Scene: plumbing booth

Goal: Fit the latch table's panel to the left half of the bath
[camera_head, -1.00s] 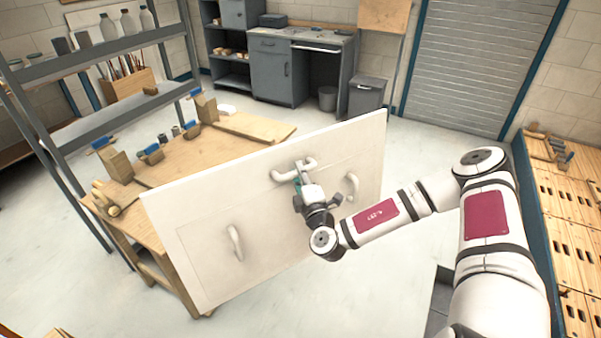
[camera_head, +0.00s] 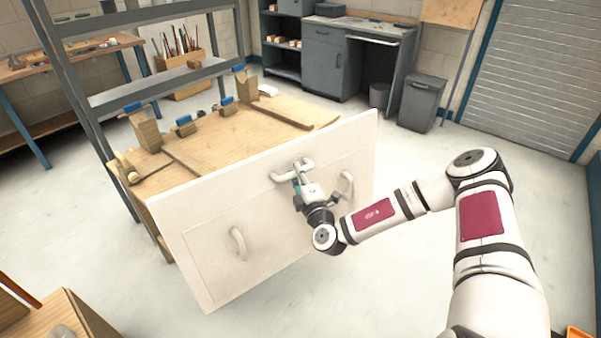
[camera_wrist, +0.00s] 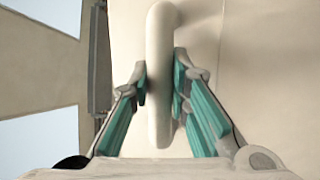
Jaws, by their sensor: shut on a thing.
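A large cream-white panel (camera_head: 205,235) with several handles fills the middle of the head view. It is held tilted in the air before the wooden table. My gripper (camera_head: 301,179) is shut on the panel's top middle handle (camera_head: 285,174). In the wrist view the teal finger pads of my gripper (camera_wrist: 160,85) press on both sides of the white handle bar (camera_wrist: 161,120). Two other handles, at left (camera_head: 238,243) and right (camera_head: 346,185), are free. The panel hides part of the wooden table (camera_head: 225,138). I cannot make out a bath in these frames.
Blocks with blue-topped clamps (camera_head: 184,125) stand on the wooden table. A grey shelf rack (camera_head: 150,85) rises behind it at left. A wooden box or bench (camera_head: 62,318) is at the lower left. A grey bin (camera_head: 422,103) stands at the back. Open floor lies right of the panel.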

